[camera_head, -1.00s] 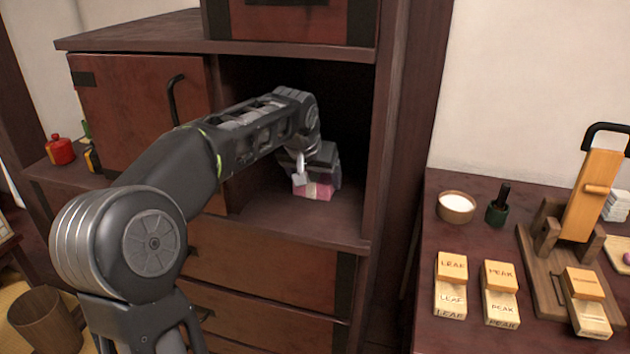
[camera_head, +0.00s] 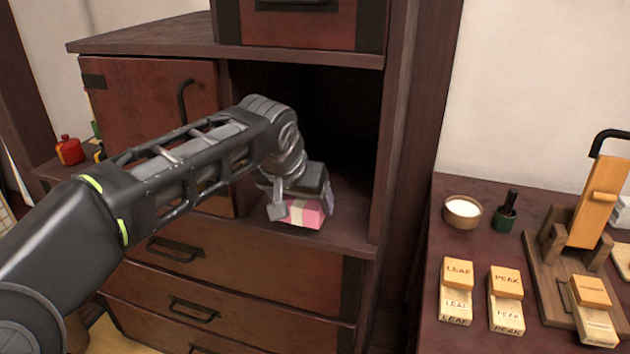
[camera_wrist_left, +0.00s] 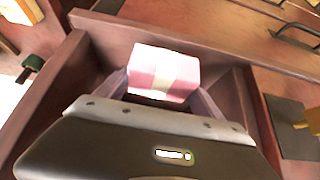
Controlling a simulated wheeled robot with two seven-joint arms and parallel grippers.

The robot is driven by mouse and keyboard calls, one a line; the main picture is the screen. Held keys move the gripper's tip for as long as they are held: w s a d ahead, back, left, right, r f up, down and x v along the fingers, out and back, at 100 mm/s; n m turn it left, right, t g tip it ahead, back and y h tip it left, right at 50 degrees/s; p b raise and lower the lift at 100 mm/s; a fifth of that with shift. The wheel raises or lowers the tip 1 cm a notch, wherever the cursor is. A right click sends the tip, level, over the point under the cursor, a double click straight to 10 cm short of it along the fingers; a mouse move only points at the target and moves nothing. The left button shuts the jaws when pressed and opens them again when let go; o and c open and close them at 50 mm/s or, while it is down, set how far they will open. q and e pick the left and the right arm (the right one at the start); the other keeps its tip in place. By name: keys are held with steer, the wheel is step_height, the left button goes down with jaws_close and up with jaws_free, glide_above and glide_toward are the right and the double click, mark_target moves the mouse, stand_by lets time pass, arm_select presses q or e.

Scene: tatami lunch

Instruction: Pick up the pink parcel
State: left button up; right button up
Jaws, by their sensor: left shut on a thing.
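The pink parcel (camera_head: 305,213) is a small pink box with a pale band. It is at the front of the open cabinet compartment, by the shelf's front edge. My left gripper (camera_head: 296,208) is shut on it, with one finger showing on its left side. In the left wrist view the parcel (camera_wrist_left: 163,73) sits between the two fingers of my left gripper (camera_wrist_left: 165,95). Whether the parcel still touches the shelf is hard to tell. My right gripper is not in view.
The cabinet's right post (camera_head: 393,150) stands close beside the compartment, and the closed door (camera_head: 150,110) is on its left. Drawers with handles (camera_head: 195,308) are below. A side table at right holds LEAF and PEAK blocks (camera_head: 458,273), a white-filled bowl (camera_head: 462,212) and a wooden press (camera_head: 595,205).

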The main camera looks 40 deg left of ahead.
mark_target(292, 217)
arm_select(q)
steer(key=s, duration=0.1)
steer(key=s+d, duration=0.1)
steer(key=s, duration=0.3)
steer(key=shift+d, duration=0.35)
